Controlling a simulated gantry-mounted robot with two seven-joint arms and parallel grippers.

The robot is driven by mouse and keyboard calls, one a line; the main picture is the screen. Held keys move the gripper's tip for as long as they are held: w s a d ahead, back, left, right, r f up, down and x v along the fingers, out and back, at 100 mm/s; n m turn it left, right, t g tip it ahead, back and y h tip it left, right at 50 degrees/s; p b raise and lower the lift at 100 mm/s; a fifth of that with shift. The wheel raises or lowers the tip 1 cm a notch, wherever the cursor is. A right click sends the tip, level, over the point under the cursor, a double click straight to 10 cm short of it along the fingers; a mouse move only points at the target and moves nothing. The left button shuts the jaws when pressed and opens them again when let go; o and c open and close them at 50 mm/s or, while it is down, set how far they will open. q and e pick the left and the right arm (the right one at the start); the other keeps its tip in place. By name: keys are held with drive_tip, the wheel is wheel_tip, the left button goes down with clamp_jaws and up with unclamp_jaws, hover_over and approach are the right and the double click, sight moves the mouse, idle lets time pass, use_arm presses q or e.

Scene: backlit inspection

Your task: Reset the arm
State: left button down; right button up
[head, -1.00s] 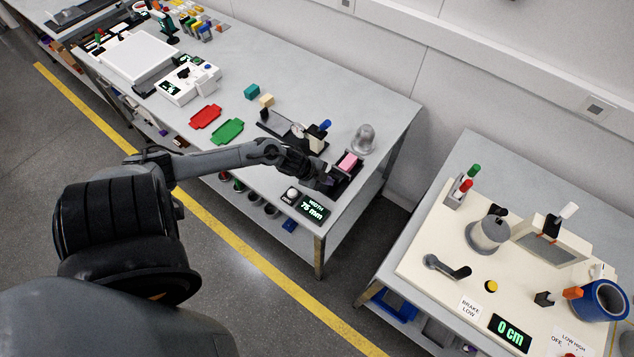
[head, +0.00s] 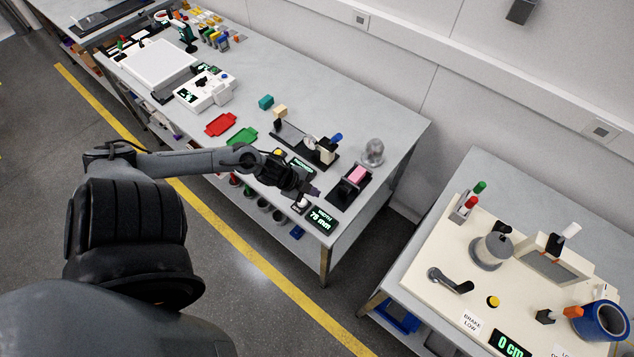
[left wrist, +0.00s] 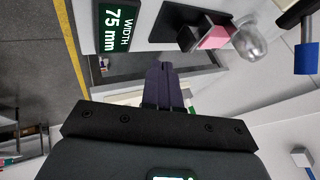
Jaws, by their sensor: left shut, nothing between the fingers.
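My left arm comes in from the left in the head view. My left gripper (head: 311,190) is above the near right part of the left table (head: 395,130), beside the width display (head: 320,219). Its fingers are together and empty; they also show shut in the left wrist view (left wrist: 166,72). A pink block (head: 356,174) sits on a black fixture just right of the gripper. The pink block also shows in the left wrist view (left wrist: 214,38), ahead of the fingertips. The display reads 75 mm. My right gripper is in no view.
Red (head: 221,125) and green (head: 243,137) trays, a teal block (head: 266,101) and a beige block (head: 280,111) lie on the left table. A clear dome (head: 373,151) stands behind the pink block. A second table with a crank panel (head: 425,265) stands at the right, across a gap.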

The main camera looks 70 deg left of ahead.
use_arm(q)
drive_tip(key=w+d+r+n+t+p, duration=0.1)
drive_tip(key=d+r+n+p, duration=0.3)
drive_tip(key=d+r, duration=0.6)
drive_tip(key=w+d+r+n+t+p, duration=0.1)
drive_tip(key=d+r+n+p, duration=0.35)
drive_tip(key=d, duration=0.95)
drive_tip(key=s+d+r+g+y+p, duration=0.1)
drive_tip(key=s+r+g, duration=0.4)
drive_tip(key=s, duration=0.3)
drive_tip(key=shift+n+g, duration=0.3)
drive_tip(key=shift+n, duration=0.15)
drive_tip(key=shift+s+d+r, duration=0.1)
